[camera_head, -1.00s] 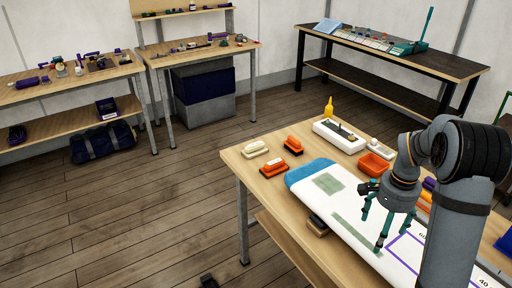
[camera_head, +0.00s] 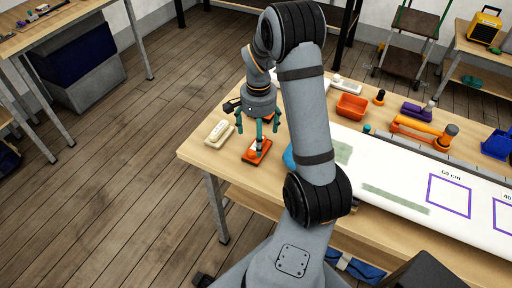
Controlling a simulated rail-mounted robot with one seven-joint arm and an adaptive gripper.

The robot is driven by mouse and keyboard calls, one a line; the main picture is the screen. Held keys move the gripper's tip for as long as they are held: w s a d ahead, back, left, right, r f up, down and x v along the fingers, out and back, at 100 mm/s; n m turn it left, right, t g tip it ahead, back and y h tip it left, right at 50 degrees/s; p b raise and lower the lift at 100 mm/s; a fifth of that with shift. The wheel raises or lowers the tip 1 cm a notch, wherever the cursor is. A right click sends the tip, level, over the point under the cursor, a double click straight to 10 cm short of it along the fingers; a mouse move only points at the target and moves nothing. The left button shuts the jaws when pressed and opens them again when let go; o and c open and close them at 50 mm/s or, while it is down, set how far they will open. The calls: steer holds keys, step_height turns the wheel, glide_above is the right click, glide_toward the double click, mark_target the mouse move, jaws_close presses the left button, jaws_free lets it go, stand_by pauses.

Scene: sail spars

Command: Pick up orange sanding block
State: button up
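An orange sanding block (camera_head: 250,158) with a pale label and dark grip lies near the table's left corner. A second orange block (camera_head: 268,119) lies behind it, mostly hidden by my gripper. My gripper (camera_head: 258,130) points down with its teal fingers spread. Its front finger overlaps the front orange block in the picture; whether it touches the block I cannot tell. Nothing shows between the fingers.
A cream block (camera_head: 219,132) lies just left of the gripper. An orange tray (camera_head: 351,107), an orange-handled tool (camera_head: 418,128) and a purple block (camera_head: 416,112) lie to the right. The white sail panel (camera_head: 400,180) covers the table's front right.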

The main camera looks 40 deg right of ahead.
mark_target(250, 157)
steer(key=shift+s+d+f, duration=0.1)
steer(key=shift+s+f, duration=0.2)
steer(key=shift+f, duration=0.2)
steer(key=f, duration=0.1)
steer(key=f+p, duration=0.1)
steer(key=f, duration=0.1)
steer(key=f+p, duration=0.1)
steer(key=f, duration=0.1)
steer(key=shift+w+d, duration=0.1)
steer(key=shift+d, duration=0.25)
steer(key=shift+c, duration=0.6)
steer(key=c, duration=1.1)
steer(key=shift+c, duration=0.8)
steer(key=shift+r, duration=0.2)
